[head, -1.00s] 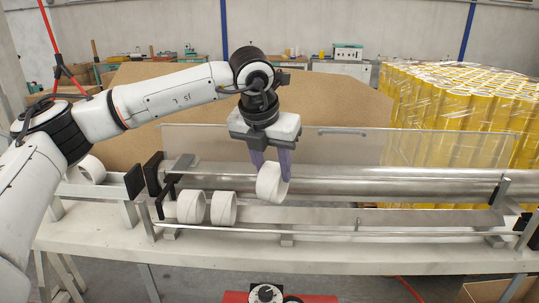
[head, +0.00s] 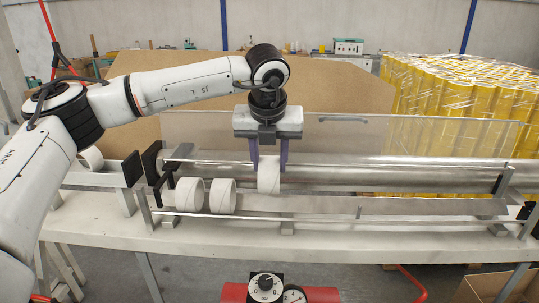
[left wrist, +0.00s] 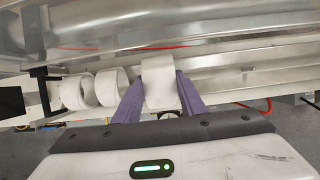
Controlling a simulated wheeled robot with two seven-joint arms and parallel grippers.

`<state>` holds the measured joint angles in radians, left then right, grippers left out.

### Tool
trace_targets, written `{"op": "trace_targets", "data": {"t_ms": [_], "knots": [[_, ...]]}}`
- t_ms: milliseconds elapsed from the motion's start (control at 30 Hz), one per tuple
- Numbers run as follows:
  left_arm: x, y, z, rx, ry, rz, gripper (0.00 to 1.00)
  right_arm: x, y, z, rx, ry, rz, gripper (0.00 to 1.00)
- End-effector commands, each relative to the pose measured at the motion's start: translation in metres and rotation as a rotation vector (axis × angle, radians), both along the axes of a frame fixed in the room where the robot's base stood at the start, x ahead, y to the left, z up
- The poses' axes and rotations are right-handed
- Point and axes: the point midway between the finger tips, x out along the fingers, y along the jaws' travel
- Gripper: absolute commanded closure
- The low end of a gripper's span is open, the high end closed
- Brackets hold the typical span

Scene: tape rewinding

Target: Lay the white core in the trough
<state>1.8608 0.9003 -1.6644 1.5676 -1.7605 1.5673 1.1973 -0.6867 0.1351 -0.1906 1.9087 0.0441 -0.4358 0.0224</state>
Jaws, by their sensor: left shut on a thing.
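My left gripper (head: 270,158) is shut on a white core (head: 269,177), a short hollow ring, with a purple finger on each side of it. The held core (left wrist: 159,82) also shows between the fingers in the left wrist view. It is at the trough (head: 340,206), right of two more white cores (head: 190,192) (head: 223,196) lying there. A gap separates it from the nearer one. I cannot tell whether the held core touches the trough floor. The right gripper is not in view.
Another white core (head: 91,158) lies on a feed channel at the left. A long metal roller (head: 400,178) and a clear panel (head: 345,140) stand behind the trough. A thin rail (head: 400,219) runs along its front. The trough's right part is empty.

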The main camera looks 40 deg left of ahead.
Motion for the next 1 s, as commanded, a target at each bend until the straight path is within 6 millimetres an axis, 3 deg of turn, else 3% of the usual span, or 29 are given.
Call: {"op": "trace_targets", "data": {"t_ms": [500,967,1000], "knots": [[0.000,0.000,-0.056,-0.001,0.000,0.000,0.76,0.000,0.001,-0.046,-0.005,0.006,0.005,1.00],[0.000,0.000,-0.062,0.000,0.000,0.000,0.76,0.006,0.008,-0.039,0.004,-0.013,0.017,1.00],[0.000,0.000,-0.062,0.000,0.000,0.000,0.58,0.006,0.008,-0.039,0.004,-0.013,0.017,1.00]]}}
